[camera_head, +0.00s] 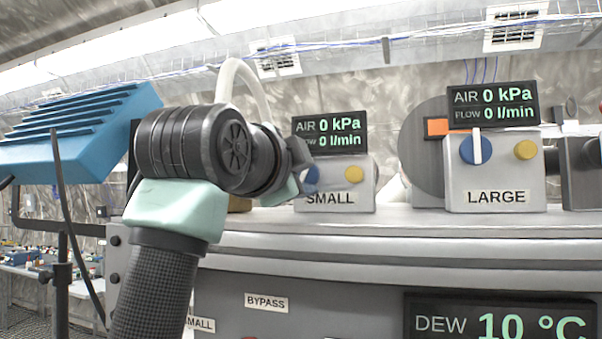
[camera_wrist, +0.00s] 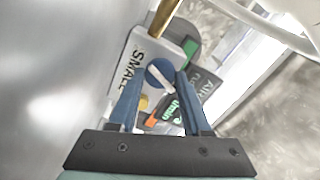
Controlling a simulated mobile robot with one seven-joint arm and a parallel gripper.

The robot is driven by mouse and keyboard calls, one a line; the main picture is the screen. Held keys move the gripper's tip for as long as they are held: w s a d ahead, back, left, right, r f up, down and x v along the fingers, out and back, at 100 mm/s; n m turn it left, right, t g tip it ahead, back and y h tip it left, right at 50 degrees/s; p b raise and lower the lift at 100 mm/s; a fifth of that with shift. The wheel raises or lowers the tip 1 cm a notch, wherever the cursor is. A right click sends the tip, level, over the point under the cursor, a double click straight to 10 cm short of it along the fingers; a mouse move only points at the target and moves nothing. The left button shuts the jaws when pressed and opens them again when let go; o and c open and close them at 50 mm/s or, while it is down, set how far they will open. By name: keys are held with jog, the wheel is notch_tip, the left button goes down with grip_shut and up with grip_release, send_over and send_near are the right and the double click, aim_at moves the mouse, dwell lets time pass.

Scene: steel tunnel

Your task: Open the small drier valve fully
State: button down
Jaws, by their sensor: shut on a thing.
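The small drier valve is a round blue knob (camera_wrist: 160,75) with a white bar handle, on a light box labelled SMALL (camera_head: 345,187). In the wrist view the bar lies at a slant across the knob. My gripper (camera_wrist: 161,79) has its two blue fingers on either side of the knob, shut on it; the exact contact is hard to see. In the head view my wrist hides most of the knob. The small display (camera_head: 330,133) reads AIR 0 kPa and 0 l/min.
A yellow knob (camera_head: 354,174) sits beside the small valve. The LARGE box (camera_head: 495,178) stands to the right, its blue knob's white bar upright. A dew display (camera_head: 500,318) reads 10 °C below. A brass-coloured pipe (camera_wrist: 166,17) is near the small box.

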jog(key=shift+r, duration=0.1)
jog(key=shift+c, duration=1.8)
grip_release()
jog(key=b+v, duration=0.5)
jog(key=v, duration=0.6)
jog(key=shift+s+a, duration=0.15)
jog(key=shift+s, duration=0.1)
jog(key=shift+s+a+b, duration=0.2)
jog(key=shift+s+b, duration=0.15)
jog(key=shift+s, duration=0.35)
